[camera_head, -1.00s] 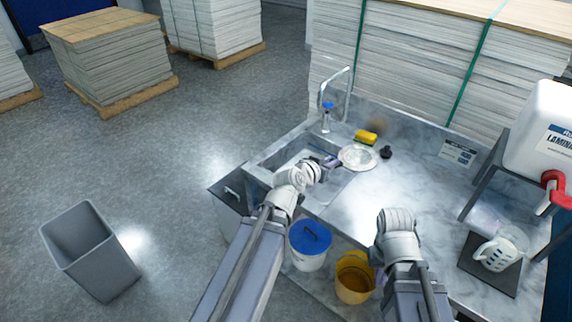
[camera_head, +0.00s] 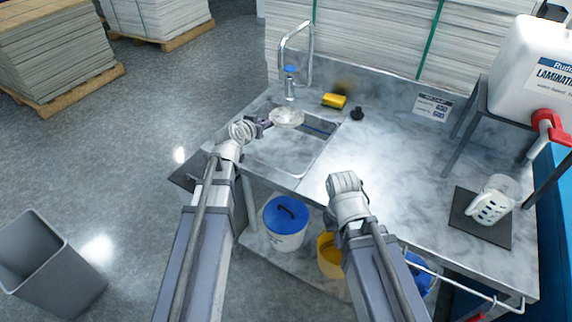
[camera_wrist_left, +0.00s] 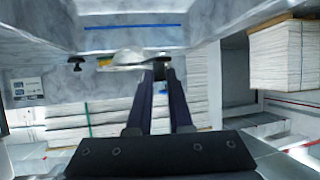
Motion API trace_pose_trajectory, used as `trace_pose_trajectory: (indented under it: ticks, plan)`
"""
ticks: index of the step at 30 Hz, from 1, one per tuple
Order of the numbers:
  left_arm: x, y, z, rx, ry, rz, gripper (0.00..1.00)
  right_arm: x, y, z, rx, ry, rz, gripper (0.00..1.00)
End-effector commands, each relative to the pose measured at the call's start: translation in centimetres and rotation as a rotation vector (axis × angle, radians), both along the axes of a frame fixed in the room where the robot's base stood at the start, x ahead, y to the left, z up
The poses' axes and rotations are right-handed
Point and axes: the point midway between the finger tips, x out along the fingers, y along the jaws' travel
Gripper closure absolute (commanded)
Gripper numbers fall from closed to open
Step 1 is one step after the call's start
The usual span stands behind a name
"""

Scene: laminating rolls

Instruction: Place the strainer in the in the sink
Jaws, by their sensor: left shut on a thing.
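The strainer (camera_head: 287,117) is a pale round mesh dish. My left gripper (camera_head: 264,124) is shut on its left edge and holds it over the back part of the sink (camera_head: 290,155). In the left wrist view the strainer (camera_wrist_left: 129,58) shows at the tips of the dark fingers (camera_wrist_left: 158,72).
A faucet (camera_head: 296,55), a blue-topped bottle (camera_head: 290,85), a yellow sponge (camera_head: 334,100) and a black stopper (camera_head: 357,113) stand behind or beside the sink. A white jug (camera_head: 490,205) is at the right. The middle of the counter (camera_head: 400,160) is clear.

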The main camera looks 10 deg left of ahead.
Motion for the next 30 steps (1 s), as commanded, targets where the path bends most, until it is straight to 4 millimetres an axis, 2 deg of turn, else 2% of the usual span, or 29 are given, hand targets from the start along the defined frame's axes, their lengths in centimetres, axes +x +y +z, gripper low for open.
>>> trace_pose_trajectory:
  ticks: [5,8,18,26,30]
  plan:
    - [0.1,0.1,-0.4,0.001,0.001,0.002,1.00,0.0,0.0,-0.3,0.000,0.000,0.000,1.00]
    - [0.1,0.1,-1.2,0.001,0.001,0.002,1.00,0.0,0.0,-1.2,0.000,0.000,0.000,1.00]
    - [0.1,0.1,-6.2,0.000,0.001,0.001,1.00,0.0,0.0,-6.1,0.000,0.000,0.001,1.00]
    - [0.1,0.1,-6.5,0.000,0.001,0.001,1.00,0.0,0.0,-6.4,0.000,0.000,0.001,1.00]
    - [0.1,0.1,-7.7,0.000,0.001,0.001,1.00,0.0,0.0,-7.6,0.000,0.000,0.001,1.00]
